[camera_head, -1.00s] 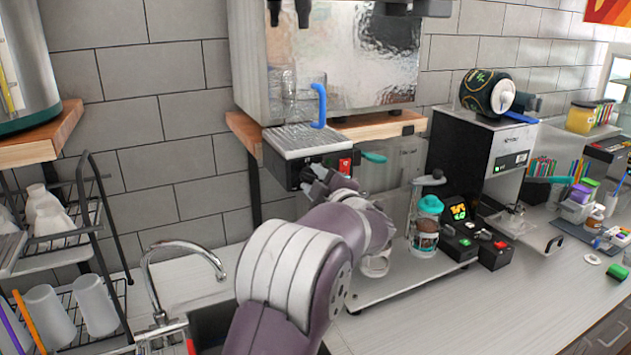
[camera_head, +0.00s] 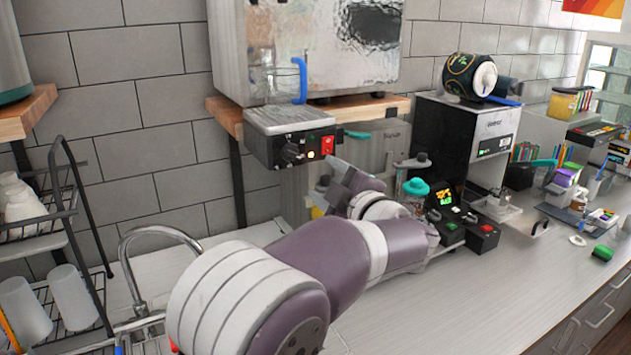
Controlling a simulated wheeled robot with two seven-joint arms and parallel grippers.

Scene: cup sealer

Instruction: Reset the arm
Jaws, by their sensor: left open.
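My left arm comes in from the bottom left and bends back at the wrist. Its gripper (camera_head: 338,187) is below and a little right of the knobbed front of the machine on the wooden shelf (camera_head: 224,112). The jaws are open, and I see nothing held between them. The machine's control box (camera_head: 300,150) has a knob, a small lit orange lamp and a red switch. The gripper appears apart from it. My right gripper is not in view.
A black and white machine (camera_head: 470,140) stands right of the arm. A teal-lidded cup (camera_head: 416,187) and a control box with a red button (camera_head: 482,238) are near the wrist. A tap (camera_head: 160,232) and rack (camera_head: 65,200) stand left. The front right counter is clear.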

